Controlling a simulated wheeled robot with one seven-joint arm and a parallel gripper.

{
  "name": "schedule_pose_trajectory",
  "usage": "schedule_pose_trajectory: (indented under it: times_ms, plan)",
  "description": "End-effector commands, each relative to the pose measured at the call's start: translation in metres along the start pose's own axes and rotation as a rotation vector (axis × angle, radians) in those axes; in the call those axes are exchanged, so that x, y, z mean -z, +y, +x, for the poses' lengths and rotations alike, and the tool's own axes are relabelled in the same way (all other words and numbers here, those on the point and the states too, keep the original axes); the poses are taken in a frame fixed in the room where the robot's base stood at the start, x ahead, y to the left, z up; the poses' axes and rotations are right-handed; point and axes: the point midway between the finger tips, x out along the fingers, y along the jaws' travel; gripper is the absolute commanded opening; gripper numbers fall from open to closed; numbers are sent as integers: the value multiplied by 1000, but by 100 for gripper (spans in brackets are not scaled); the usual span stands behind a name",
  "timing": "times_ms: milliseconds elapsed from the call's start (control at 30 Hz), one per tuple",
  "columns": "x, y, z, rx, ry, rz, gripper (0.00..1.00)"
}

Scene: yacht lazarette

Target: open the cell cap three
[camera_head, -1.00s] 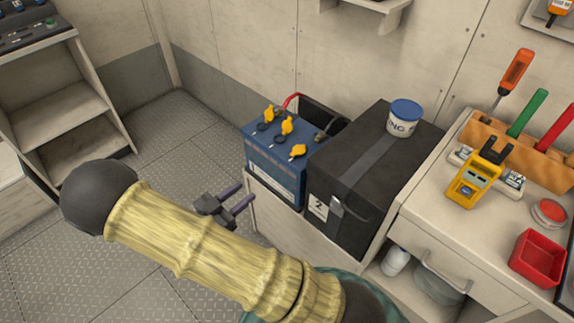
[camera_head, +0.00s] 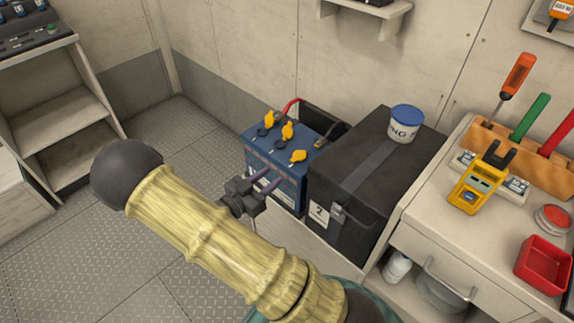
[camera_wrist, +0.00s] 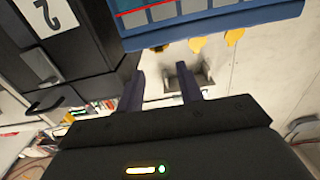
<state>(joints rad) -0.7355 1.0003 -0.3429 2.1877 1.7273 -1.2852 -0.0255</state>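A blue battery (camera_head: 262,164) stands by the wall with three yellow caps on top. The rear cap (camera_head: 269,118) and middle cap (camera_head: 288,131) look raised, each beside a dark ring. The cap nearest the black box (camera_head: 299,156) looks flatter, with no ring visible beside it. My gripper (camera_head: 271,179) is in front of the battery's front face, below its top, open and empty. In the wrist view my gripper (camera_wrist: 161,90) shows two fingers apart, the battery (camera_wrist: 200,18) above them and yellow caps (camera_wrist: 197,44) past its edge. Numbers on the caps are not readable.
A black box (camera_head: 362,180) marked 2, with a tub (camera_head: 404,123) on it, stands against the battery's right side. A red cable (camera_head: 290,104) runs behind the battery. A counter (camera_head: 420,210) with tools is farther right. Open floor lies left.

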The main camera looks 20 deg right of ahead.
Motion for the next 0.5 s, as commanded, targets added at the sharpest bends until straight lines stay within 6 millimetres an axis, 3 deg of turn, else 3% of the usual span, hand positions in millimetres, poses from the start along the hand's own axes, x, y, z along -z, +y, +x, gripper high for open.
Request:
schedule_pose_trajectory:
  times_ms: [300, 500]
  plan:
    - [-1, 2, 57, -6, 0, 0, 36]
    - [-1, 1, 75, -4, -1, -1, 36]
